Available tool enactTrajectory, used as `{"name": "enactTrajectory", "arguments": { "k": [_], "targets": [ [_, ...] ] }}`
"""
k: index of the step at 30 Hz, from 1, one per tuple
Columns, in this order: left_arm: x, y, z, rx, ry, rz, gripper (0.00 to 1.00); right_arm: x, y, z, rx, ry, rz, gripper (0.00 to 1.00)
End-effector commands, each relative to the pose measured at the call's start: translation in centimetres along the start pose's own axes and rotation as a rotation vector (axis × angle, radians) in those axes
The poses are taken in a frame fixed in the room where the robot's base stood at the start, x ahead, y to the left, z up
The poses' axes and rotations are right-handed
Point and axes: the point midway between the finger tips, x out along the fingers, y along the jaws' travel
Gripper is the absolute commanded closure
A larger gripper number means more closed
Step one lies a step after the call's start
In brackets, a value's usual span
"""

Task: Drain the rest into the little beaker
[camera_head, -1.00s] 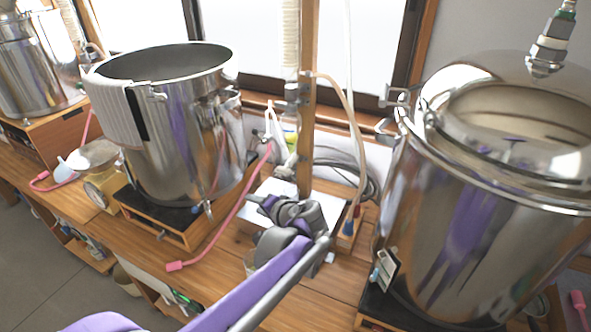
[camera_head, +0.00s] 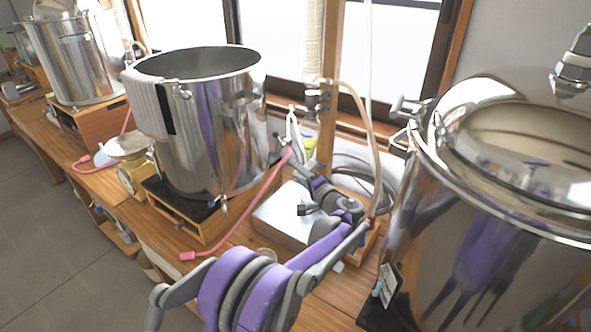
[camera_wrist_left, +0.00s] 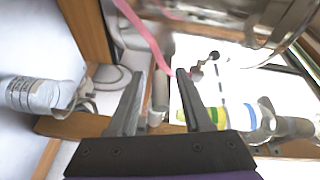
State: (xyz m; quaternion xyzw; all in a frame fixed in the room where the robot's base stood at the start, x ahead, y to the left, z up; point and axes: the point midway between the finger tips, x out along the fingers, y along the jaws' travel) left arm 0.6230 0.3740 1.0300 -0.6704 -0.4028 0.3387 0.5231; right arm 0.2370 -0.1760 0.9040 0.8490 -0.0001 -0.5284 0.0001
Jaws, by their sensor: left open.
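My left gripper (camera_head: 307,168) reaches towards the wooden stand, beside the slim glassware there; its tips are hard to make out in the head view. In the left wrist view, its two dark fingers (camera_wrist_left: 160,98) are apart. A pale tube (camera_wrist_left: 158,95) and a pink hose (camera_wrist_left: 150,42) show between and beyond them, with no clear contact. Clear glassware (camera_wrist_left: 265,118) with a yellow-green band (camera_wrist_left: 216,117) lies just right of the fingers. A small round glass vessel (camera_head: 266,255), possibly the little beaker, stands on the bench, partly behind my left arm. My right gripper is out of view.
A large open steel pot (camera_head: 205,125) stands left of the wooden post (camera_head: 330,100). A big lidded steel vessel (camera_head: 480,230) fills the right.

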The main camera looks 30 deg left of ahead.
Motion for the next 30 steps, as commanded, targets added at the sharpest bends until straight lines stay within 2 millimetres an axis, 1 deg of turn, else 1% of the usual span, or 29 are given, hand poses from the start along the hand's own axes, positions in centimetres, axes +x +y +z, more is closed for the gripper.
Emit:
{"name": "enactTrajectory", "arguments": {
  "k": [1,4,13,17,18,20,21,30],
  "targets": [
    [0.63,-0.07,0.03,0.0,-0.001,0.0,0.5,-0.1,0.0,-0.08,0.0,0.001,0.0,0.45],
    [1.23,-0.04,0.02,0.0,0.0,0.0,0.5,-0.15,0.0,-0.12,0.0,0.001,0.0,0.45],
    [1.44,0.0,0.02,0.0,0.0,0.001,0.5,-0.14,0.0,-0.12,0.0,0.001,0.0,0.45],
    [1.43,0.0,0.02,0.0,0.0,0.001,0.74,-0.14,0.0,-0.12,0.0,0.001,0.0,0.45],
    [1.43,0.0,0.02,0.0,0.0,0.001,0.81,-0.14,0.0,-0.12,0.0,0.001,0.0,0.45],
    [1.43,-0.01,0.02,0.0,0.0,0.001,0.92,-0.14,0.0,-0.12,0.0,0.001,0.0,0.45],
    [1.43,-0.01,0.02,0.0,0.0,0.001,0.99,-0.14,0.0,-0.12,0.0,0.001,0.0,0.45],
    [1.43,-0.08,0.0,0.0,0.0,0.002,1.0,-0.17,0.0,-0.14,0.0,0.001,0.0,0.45]
  ]
}}
